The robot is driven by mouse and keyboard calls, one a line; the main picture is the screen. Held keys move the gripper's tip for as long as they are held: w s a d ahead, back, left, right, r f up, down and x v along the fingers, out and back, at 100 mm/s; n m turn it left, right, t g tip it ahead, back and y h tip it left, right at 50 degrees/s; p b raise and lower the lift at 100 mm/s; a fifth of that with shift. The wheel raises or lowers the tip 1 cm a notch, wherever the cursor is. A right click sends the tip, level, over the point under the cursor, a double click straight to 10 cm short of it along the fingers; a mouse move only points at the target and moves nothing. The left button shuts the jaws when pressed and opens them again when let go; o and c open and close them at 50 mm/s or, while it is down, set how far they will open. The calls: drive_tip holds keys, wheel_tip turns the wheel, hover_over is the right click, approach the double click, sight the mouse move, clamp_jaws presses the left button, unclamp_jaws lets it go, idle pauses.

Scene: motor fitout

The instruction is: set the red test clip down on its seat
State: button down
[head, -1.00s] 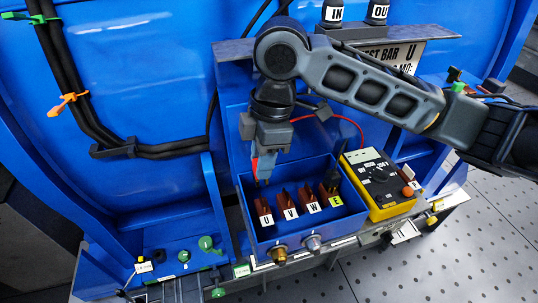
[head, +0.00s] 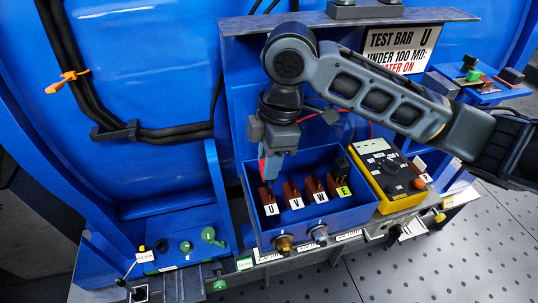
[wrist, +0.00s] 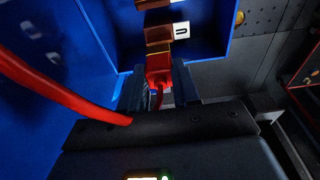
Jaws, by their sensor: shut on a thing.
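My gripper (head: 270,168) points down at the left end of the blue terminal box and is shut on the red test clip (head: 262,165). In the wrist view the clip (wrist: 158,70) sits between the two fingertips. Its front end is close to the brass piece of the U terminal (wrist: 158,36). In the head view the clip is just above the U terminal (head: 268,196); I cannot tell whether they touch. The red lead (wrist: 60,90) curves away on the left of the wrist view. The clip's lower end is partly hidden by the fingers.
The blue box (head: 350,216) also holds terminals V (head: 292,195), W (head: 316,190) and E (head: 341,185). A yellow meter (head: 385,180) stands to its right. A sign (head: 402,48) reading TEST BAR U hangs behind my arm. The box walls stand close around the gripper.

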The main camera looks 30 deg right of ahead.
drive_tip(key=shift+f+b, duration=0.35)
drive_tip(key=shift+f, duration=0.4)
drive_tip(key=shift+f+b, duration=0.95)
drive_tip(key=shift+f, duration=0.65)
idle(1.3)
drive_tip(key=c, duration=0.7)
unclamp_jaws()
drive_tip(key=shift+r, duration=0.1)
drive_tip(key=shift+c, duration=0.2)
drive_tip(key=shift+r, duration=0.1)
wheel_tip(320, 180, up, 8)
drive_tip(key=d, duration=0.1)
drive_tip(key=shift+s+f, duration=0.2)
drive_tip(key=shift+f, duration=0.05)
